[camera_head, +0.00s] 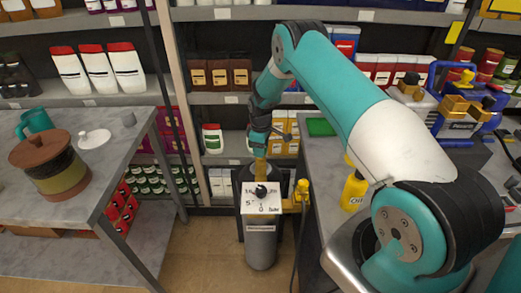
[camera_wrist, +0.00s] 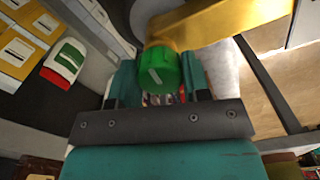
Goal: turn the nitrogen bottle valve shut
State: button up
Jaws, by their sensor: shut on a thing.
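The grey nitrogen bottle (camera_head: 261,250) stands upright on the floor between two tables in the head view. A white panel with a dark dial (camera_head: 262,200) sits at its upper front. A brass valve body (camera_wrist: 225,22) crosses the top of the wrist view and ends in a green valve knob (camera_wrist: 163,68) with a white line on its face. My gripper (camera_wrist: 160,85) has one finger on each side of the knob and is shut on it. In the head view my arm reaches down to the bottle top and hides the knob.
A grey table (camera_head: 75,207) with a brown-lidded pot (camera_head: 48,163) stands at left. At right, a yellow bottle (camera_head: 354,190) and a brass-topped device (camera_head: 460,115) stand on a grey worktop. Stocked shelves (camera_head: 225,98) rise behind. Floor (camera_head: 195,250) is clear left of the bottle.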

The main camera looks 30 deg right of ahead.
jog(key=m+b, duration=0.3)
jog(key=shift+f, duration=0.15)
jog(key=m+b, duration=0.3)
jog(key=m, duration=0.2)
jog(key=shift+m, duration=0.4)
jog(key=m+b, duration=0.2)
jog(key=m, duration=0.2)
jog(key=shift+w+r+m+b, duration=0.15)
jog(key=shift+m+b, duration=0.35)
jog(key=shift+m, duration=1.5)
jog(key=shift+r, duration=0.1)
jog(key=o, duration=0.9)
